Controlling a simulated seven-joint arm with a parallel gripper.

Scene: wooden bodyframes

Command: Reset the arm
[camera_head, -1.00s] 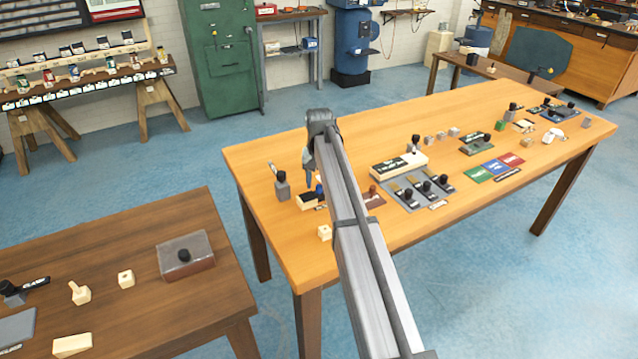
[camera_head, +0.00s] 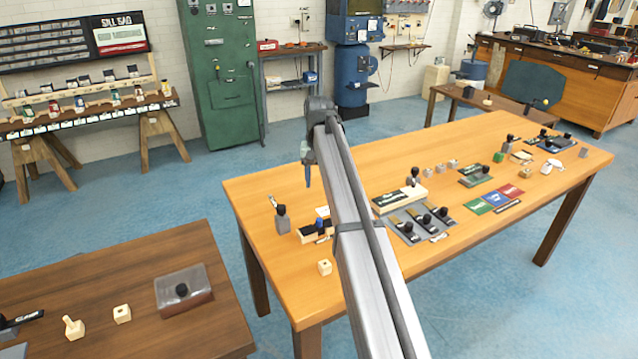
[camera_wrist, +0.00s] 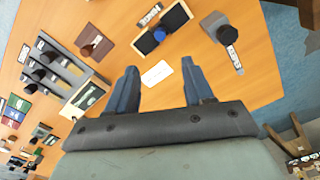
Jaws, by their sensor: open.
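My gripper (camera_head: 308,178) hangs at the end of my grey arm, above the left part of the light wooden table (camera_head: 350,290). In the wrist view its two blue fingers (camera_wrist: 159,66) stand wide apart with nothing between them but a view of the table and a white card (camera_wrist: 157,74) below. Beneath it, a small dark tray with a blue knob (camera_head: 319,224) lies beside a grey block with a black knob (camera_head: 283,221). Both also show in the wrist view, the blue knob (camera_wrist: 159,35) and the grey block (camera_wrist: 214,24), apart from the fingers.
A grey tray with black-handled tools (camera_head: 402,236), a boxed block (camera_head: 399,198) and coloured cards (camera_head: 494,197) lie to the right. A small wooden cube (camera_head: 324,267) lies near the front edge. A dark table (camera_head: 200,335) stands at left. The air around my gripper looks clear.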

